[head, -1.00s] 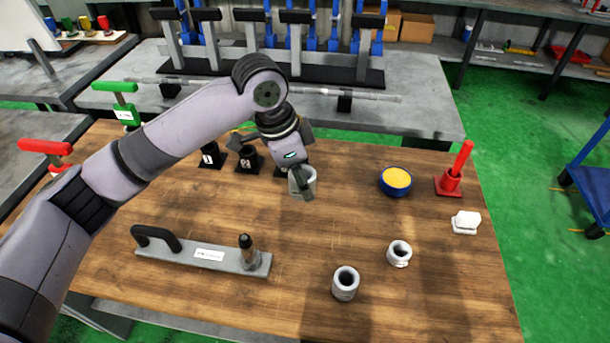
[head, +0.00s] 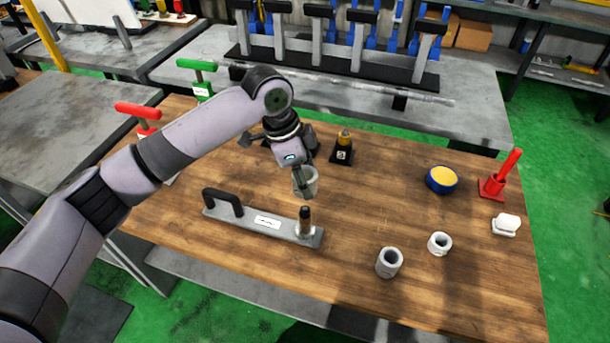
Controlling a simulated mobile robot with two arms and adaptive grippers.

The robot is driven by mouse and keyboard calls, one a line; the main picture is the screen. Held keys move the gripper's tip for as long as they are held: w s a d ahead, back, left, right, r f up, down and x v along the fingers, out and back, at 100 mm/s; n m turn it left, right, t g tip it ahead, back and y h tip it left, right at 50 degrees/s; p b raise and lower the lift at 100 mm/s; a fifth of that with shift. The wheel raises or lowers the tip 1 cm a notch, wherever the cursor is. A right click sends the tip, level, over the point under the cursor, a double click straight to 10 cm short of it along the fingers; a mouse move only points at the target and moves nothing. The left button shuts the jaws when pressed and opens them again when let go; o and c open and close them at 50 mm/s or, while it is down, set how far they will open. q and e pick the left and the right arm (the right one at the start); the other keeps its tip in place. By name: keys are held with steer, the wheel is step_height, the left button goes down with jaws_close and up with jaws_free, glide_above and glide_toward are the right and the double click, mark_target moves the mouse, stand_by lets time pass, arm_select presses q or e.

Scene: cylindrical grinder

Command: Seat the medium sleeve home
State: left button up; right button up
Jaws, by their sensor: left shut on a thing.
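My left gripper (head: 304,181) is shut on a grey sleeve (head: 313,180), which I take to be the medium one. It holds the sleeve above the table, and in the picture the sleeve sits just above the post's tip. The upright post (head: 305,222) with a dark tip stands at the right end of a grey base plate (head: 265,224) with a black handle. A gap between sleeve and post cannot be judged from this view. Two other sleeves stand on the table: a larger grey one (head: 389,263) and a smaller whitish one (head: 439,243). My right gripper is not in view.
A black stand (head: 342,153) with a yellowish top is behind the gripper; others are partly hidden by my arm. At right are a blue-and-yellow round pot (head: 442,180), a red holder (head: 493,187) and a white block (head: 506,225).

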arm_select(q)
steer(key=shift+f, duration=0.9)
step_height(320, 180, down, 3)
steer(key=shift+r+b, duration=0.2)
steer(key=shift+b, duration=0.25)
steer(key=shift+f, duration=0.6)
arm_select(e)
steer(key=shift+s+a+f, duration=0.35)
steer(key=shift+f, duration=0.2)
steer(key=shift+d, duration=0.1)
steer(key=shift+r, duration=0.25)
